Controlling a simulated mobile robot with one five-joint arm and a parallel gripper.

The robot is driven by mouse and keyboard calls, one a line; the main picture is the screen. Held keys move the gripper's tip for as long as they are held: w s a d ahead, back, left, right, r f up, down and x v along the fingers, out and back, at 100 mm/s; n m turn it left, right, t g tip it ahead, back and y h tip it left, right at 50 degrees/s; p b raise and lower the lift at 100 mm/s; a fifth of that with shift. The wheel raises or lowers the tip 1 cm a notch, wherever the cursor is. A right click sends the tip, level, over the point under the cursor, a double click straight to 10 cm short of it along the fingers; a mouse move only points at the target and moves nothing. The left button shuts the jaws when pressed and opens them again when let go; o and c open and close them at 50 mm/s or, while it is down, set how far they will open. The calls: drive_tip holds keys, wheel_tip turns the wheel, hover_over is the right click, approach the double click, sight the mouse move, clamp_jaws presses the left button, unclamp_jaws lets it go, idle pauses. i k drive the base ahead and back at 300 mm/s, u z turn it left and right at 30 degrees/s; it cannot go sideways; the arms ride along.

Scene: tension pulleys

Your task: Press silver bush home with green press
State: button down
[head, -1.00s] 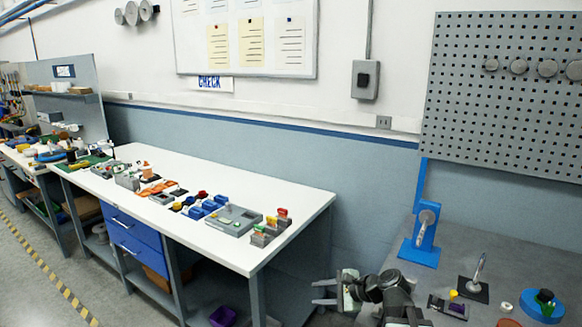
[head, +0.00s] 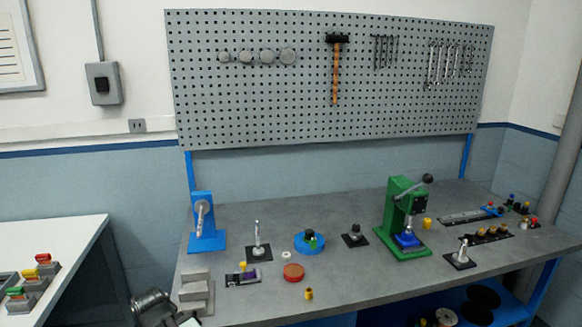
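The green press (head: 392,217) stands upright on the grey bench, right of centre, with a dark lever handle (head: 412,188) raised to the right. A blue block (head: 406,240) sits on its base under the silvery ram. I cannot tell whether a bush sits in the block. No silver bush can be made out for certain. A silver upright pin on a black plate (head: 258,251) stands to the left, and another small silver piece on a black plate (head: 459,259) stands right of the press. Part of my arm shows at the bottom left; my gripper's fingers are not visible.
Between the arm and press lie a grey stepped block (head: 195,291), a dark tray (head: 242,277), a red disc (head: 293,272), a yellow bush (head: 309,294) and a blue round fixture (head: 309,243). A blue stand (head: 206,225) is at the back left.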

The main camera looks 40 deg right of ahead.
sight(427, 178)
drive_tip(key=u, duration=1.45)
drive_tip(key=k, duration=1.55)
drive_tip(key=z, duration=1.05)
drive_tip(key=i, duration=1)
drive_tip(key=u, duration=0.05)
